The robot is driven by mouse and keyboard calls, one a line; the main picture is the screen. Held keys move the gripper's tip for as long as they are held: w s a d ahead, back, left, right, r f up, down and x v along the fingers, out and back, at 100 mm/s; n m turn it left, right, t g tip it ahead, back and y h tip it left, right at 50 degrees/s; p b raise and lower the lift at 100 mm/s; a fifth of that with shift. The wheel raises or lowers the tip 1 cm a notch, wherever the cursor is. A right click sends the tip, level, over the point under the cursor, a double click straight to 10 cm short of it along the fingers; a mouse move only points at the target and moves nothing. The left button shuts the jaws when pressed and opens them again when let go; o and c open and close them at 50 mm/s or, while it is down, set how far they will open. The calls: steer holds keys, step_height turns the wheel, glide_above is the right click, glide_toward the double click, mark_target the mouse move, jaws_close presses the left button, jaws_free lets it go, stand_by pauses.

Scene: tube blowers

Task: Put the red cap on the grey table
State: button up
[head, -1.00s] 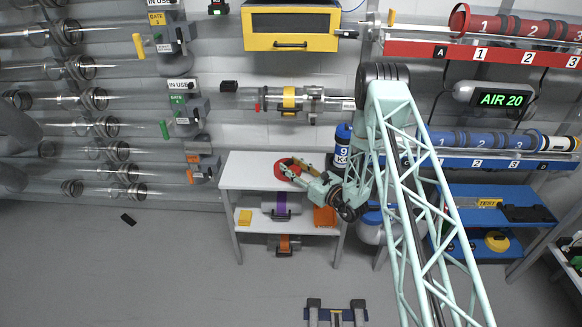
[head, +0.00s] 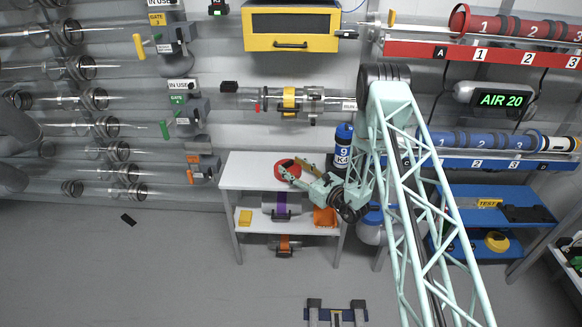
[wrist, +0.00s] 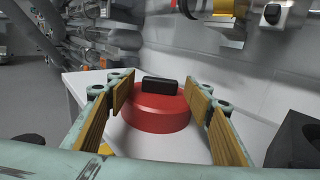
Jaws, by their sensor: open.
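The red cap (head: 287,167), a round disc with a black block on top, sits on the top of the pale grey table (head: 243,178). In the wrist view the cap (wrist: 158,108) rests flat on the table top (wrist: 88,86), between and just beyond the fingers. My gripper (wrist: 160,100) is open, with one tan-padded finger on each side of the cap and a visible gap to both. In the head view my gripper (head: 298,173) is at the cap's right side, low over the table top.
The table's lower shelf holds a yellow block (head: 245,217), a purple-banded cylinder (head: 282,207) and an orange item (head: 325,217). The table top left of the cap is clear.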

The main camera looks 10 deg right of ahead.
steer(key=p+v, duration=0.2)
steer(key=v, duration=0.9)
steer(key=shift+s+d, duration=0.1)
steer(key=shift+s, duration=0.05)
steer(key=shift+r, duration=0.15)
stand_by(0.5)
